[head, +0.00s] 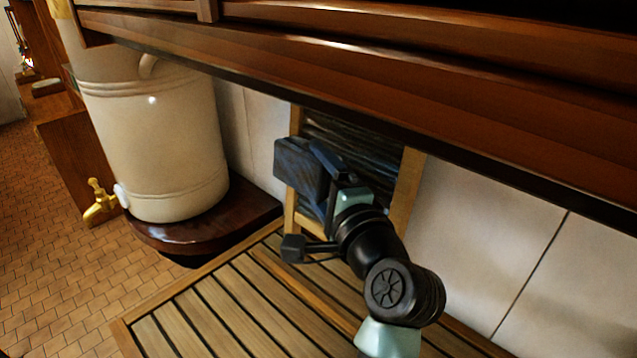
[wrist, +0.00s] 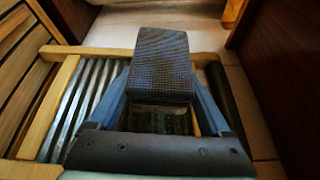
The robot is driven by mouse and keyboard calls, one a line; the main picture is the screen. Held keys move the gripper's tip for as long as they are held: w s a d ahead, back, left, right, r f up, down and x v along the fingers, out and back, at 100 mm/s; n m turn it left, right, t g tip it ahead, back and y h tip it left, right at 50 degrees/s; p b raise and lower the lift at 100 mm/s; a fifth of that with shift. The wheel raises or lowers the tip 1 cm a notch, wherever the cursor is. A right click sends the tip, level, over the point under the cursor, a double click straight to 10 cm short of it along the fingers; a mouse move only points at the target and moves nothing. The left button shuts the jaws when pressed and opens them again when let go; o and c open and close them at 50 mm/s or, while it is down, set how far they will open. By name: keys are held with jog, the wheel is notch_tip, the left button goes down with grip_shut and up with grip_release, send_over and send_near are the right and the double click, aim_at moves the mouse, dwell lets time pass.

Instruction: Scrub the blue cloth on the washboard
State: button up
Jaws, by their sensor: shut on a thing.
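The blue cloth (head: 300,168) is a dark navy, folded, block-like bundle with a woven texture. It also shows in the wrist view (wrist: 160,58), upper middle. My gripper (head: 318,172) is shut on the cloth, a finger on each side of it. The washboard (head: 407,188) leans against the tiled wall, with a wooden frame and dark ribbed face. In the wrist view its light wooden frame (wrist: 47,110) and shiny ribs show behind my gripper. The cloth is in front of the ribbed face; I cannot tell whether it touches. My gripper and arm hide part of the board.
The washboard stands on a slatted wooden surface (head: 205,305). A thick wooden ledge (head: 420,75) overhangs above my arm. The tiled wall at right is bare.

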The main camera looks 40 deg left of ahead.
jog(key=shift+w+d+f+b, duration=0.1)
jog(key=shift+w+b, duration=0.3)
jog(key=shift+w, duration=0.45)
jog(key=shift+w+d+f+b, duration=0.15)
jog(key=shift+w+b, duration=0.2)
jog(key=shift+w, duration=0.55)
jog(key=shift+w+d+f+b, duration=0.1)
jog(key=shift+w+b, duration=0.3)
jog(key=shift+w, duration=0.45)
jog(key=shift+w+d+f+b, duration=0.15)
jog(key=shift+w+b, duration=0.15)
jog(key=shift+w, duration=0.7)
